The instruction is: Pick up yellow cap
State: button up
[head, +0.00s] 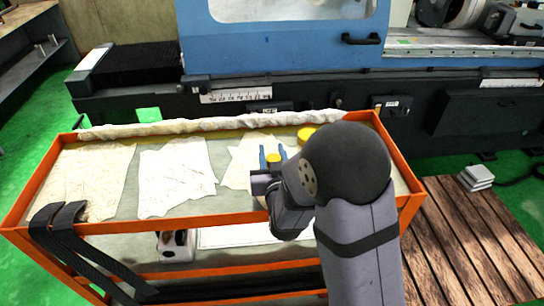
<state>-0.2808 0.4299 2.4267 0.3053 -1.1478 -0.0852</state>
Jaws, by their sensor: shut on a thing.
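A small yellow cap (273,158) shows between the blue fingers of my gripper (272,154), over the right half of the orange-framed cart. My gripper is shut on this cap. Its lower part is hidden by the gripper body, and I cannot tell whether it touches the cart top. A second round yellow piece (307,133) sits farther back and to the right on the cart top, apart from my gripper and partly hidden by my arm.
The orange cart (130,228) carries several pale cloths (175,175) and a rolled cloth (210,124) along its back edge. Black straps (58,220) hang over its front left. The blue and black grinder (290,50) stands close behind. A wooden pallet (470,245) lies at right.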

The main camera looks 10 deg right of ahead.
notch_tip(320, 180, up, 8)
jog(key=shift+b, duration=0.3)
dwell(0.3)
jog(key=shift+r, duration=0.15)
